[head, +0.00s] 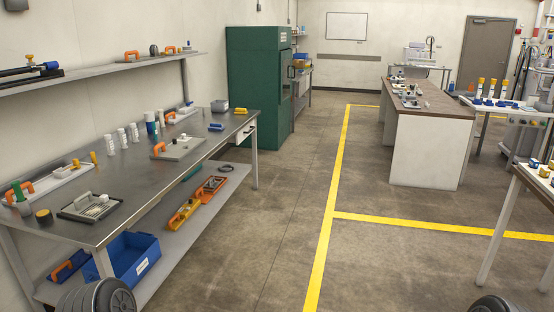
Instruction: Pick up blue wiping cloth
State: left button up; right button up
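I cannot make out a blue wiping cloth for certain. A small flat blue and yellow item (216,127) lies near the far right end of the steel workbench. Neither of my grippers is in view; only dark rounded parts, which seem to be mine, show at the bottom left and bottom right edges.
The steel workbench (135,178) holds white bottles, a blue cylinder (150,122) and trays with orange handles. A blue bin (135,262) is on its lower shelf. A green cabinet (255,95) stands beyond. A brown-topped counter (430,97) stands right; the floor between is clear.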

aim_at(219, 126)
jog(key=i, duration=3.35)
jog(key=i+u, duration=0.1)
jog(key=i, duration=1.6)
jog(key=i+l+u, duration=0.1)
jog(key=i+u, duration=0.15)
jog(key=i, duration=0.15)
jog(key=i+l+u, duration=0.25)
jog(key=i, duration=0.15)
jog(key=i+l+u, duration=0.2)
jog(key=i, duration=0.2)
